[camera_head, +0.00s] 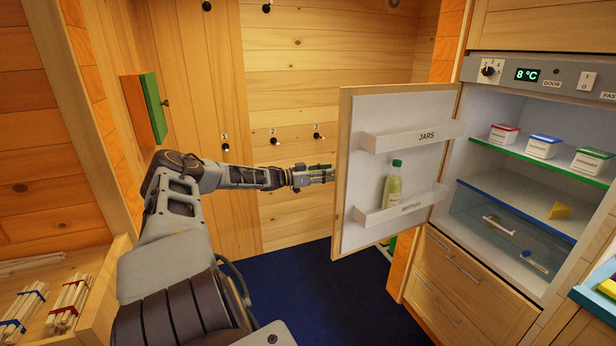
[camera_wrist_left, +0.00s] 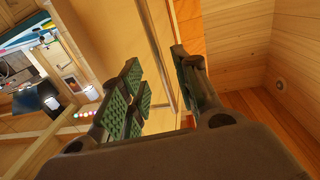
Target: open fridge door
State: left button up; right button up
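The fridge door (camera_head: 347,205) stands swung wide open in the head view, its white inner face (camera_head: 375,110) toward me. It carries a JARS shelf (camera_head: 410,138) and a BOTTLES shelf (camera_head: 400,208) with a green bottle (camera_head: 392,185). My left gripper (camera_head: 322,174) is by the free edge, its tips partly hidden behind the door. In the left wrist view the green-padded fingers (camera_wrist_left: 160,85) are apart. A metal bar handle (camera_wrist_left: 157,45) on the door's wooden outer face (camera_wrist_left: 112,35) runs between them, seemingly ungripped. My right gripper is in neither view.
The fridge interior (camera_head: 490,120) shows cartons on a green-edged shelf (camera_head: 545,157), a yellow wedge and a drawer. Wooden drawers (camera_head: 450,285) are below. A green-faced wall panel (camera_head: 154,108) is at left. Bundled sticks (camera_head: 68,300) lie lower left. Blue floor (camera_head: 310,290) is clear.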

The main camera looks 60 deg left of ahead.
pick_arm(q)
jog(key=v, duration=0.7)
jog(key=shift+s, duration=0.2)
jog(key=shift+a+m, duration=0.15)
jog(key=shift+m, duration=0.15)
dwell(0.7)
